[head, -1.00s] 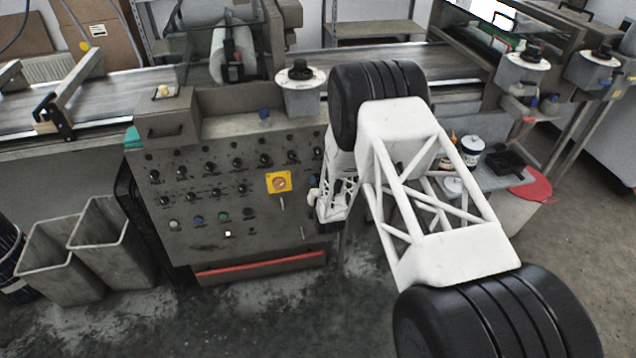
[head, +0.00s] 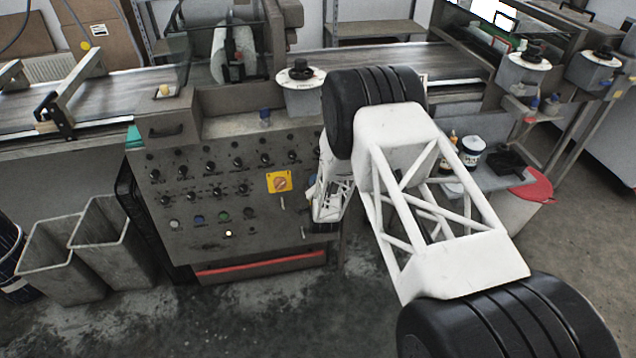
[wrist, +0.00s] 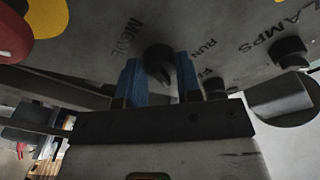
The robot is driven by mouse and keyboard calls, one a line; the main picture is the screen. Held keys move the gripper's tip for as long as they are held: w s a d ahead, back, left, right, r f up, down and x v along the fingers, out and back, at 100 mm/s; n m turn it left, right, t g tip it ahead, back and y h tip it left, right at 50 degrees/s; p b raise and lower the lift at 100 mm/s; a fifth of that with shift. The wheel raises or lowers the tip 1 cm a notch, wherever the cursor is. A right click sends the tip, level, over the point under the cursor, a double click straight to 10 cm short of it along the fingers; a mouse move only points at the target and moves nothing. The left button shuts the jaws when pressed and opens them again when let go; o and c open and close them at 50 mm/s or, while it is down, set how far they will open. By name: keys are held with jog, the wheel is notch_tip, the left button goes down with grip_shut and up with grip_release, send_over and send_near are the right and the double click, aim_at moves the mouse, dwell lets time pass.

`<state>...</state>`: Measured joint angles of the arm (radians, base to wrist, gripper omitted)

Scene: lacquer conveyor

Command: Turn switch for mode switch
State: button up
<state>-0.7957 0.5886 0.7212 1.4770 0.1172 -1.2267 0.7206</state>
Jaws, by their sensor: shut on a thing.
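The mode switch is a dark round knob (wrist: 159,58) on the grey panel, beside the printed word MODE in the wrist view. The words RUN and a partly hidden label stand to its right. My gripper (wrist: 158,74) has blue-padded fingers, one on each side of the knob, and is shut on it. In the head view, my wrist is at the right edge of the control panel (head: 190,228), and my arm hides the fingers and this knob.
A red rotary switch on a yellow plate (head: 279,182) sits close to my gripper. Another dark knob by the word LAMPS (wrist: 289,52) is to the right in the wrist view. Several knobs and buttons fill the panel. Grey bins (head: 97,245) stand at lower left.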

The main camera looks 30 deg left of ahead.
jog(key=o, duration=0.9)
jog(key=shift+s+d, duration=0.1)
jog(key=shift+v, duration=3.75)
